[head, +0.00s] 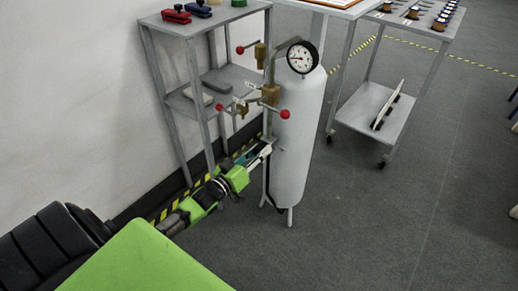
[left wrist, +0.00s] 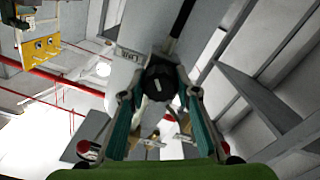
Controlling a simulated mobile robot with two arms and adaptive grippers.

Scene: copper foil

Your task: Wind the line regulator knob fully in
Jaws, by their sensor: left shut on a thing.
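The line regulator knob (left wrist: 158,84) is black and round with a pale mark on its face, in the middle of the left wrist view. My left gripper (left wrist: 160,93) has its fingertips on both sides of the knob, shut on it. In the head view the left gripper (head: 264,150) is at the left side of a tall white cylinder (head: 300,150), below the brass fittings (head: 270,95). The knob is hidden or too small to make out there. My right gripper is in neither view.
A round gauge (head: 301,57) and red-ball handles (head: 285,114) stick out above the gripper. A grey shelf rack (head: 197,95) stands close behind on the left. A wheeled cart (head: 375,112) stands at the right. The floor (head: 400,220) at the front right is clear.

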